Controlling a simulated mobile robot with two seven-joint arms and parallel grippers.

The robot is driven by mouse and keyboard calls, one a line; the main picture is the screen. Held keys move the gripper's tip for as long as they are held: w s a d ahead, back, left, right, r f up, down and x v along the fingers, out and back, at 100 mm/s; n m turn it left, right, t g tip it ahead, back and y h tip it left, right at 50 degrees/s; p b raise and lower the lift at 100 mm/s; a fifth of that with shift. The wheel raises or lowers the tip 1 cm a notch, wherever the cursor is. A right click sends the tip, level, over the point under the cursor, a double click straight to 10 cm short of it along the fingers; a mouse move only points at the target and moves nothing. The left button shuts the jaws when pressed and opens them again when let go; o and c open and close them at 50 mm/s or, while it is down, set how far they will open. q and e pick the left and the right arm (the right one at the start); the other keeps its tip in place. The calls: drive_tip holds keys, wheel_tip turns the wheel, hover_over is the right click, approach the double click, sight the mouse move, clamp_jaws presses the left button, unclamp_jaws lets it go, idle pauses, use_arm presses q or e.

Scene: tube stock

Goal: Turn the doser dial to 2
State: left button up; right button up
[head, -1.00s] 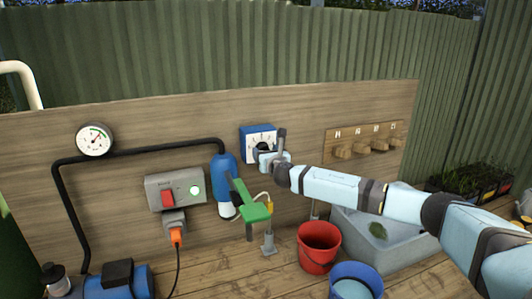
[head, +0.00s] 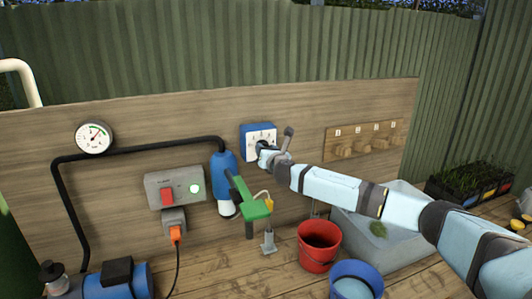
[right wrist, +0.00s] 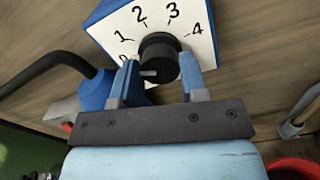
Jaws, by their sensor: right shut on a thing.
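The doser (head: 258,135) is a blue box with a white numbered face on the wooden board; it also shows in the right wrist view (right wrist: 185,42). Its black dial (right wrist: 160,54) sits below the numbers, with 1, 2, 3 and 4 readable and a 0 partly hidden at the left. A short pale mark shows at the dial's lower left; I cannot tell for sure which number it points to. My right gripper (right wrist: 157,75) is shut on the dial, one blue finger on each side; in the head view the gripper (head: 265,152) hides part of it. My left gripper is not in view.
A blue cylinder (head: 224,172) with a black pipe and a green piece (head: 250,205) stand left of my right gripper. A red bucket (head: 319,247), a blue bucket (head: 355,285) and a grey sink (head: 395,250) lie below my arm. Wooden pegs (head: 365,143) are at the right.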

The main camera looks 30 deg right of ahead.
drive_tip(key=shift+m+b, duration=1.35)
drive_tip(key=shift+m, duration=5.15)
drive_tip(key=o, duration=0.9)
drive_tip(key=shift+o, duration=0.2)
